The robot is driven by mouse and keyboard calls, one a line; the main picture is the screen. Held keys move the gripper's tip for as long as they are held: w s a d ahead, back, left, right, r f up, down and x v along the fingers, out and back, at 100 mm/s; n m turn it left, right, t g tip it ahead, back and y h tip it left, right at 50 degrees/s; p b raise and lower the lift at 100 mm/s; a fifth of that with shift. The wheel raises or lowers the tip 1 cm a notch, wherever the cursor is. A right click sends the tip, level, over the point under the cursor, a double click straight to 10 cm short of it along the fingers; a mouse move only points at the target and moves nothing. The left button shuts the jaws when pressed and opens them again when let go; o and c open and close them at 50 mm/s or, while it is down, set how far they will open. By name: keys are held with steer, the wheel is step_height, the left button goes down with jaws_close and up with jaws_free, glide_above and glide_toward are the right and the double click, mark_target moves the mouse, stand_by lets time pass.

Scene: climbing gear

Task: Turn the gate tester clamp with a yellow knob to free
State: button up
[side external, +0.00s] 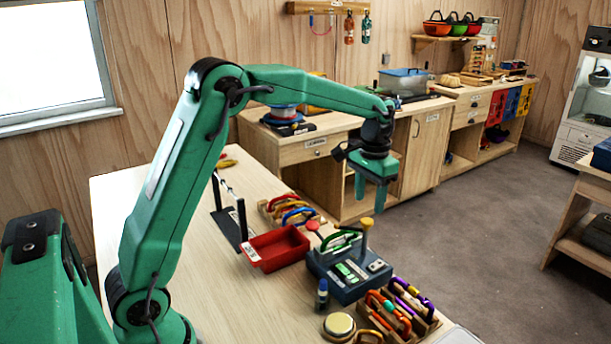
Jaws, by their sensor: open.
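The gate tester (337,283) is a dark blue-grey box with light panels on the wooden bench. A green carabiner (338,241) lies between the two knobs. Whether the clamp is locked or free cannot be told from here. My gripper (370,192) is green, points down, and hangs above the yellow knob, apart from it. Its two fingers are open with nothing between them.
A red tray (275,250) sits left of the tester. Several carabiners lie in a wooden rack (420,322) in front right. Another carabiner rack (290,209) is behind the tray.

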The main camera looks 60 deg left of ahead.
mark_target(367, 220)
steer(key=shift+f, duration=2.55)
jaws_close()
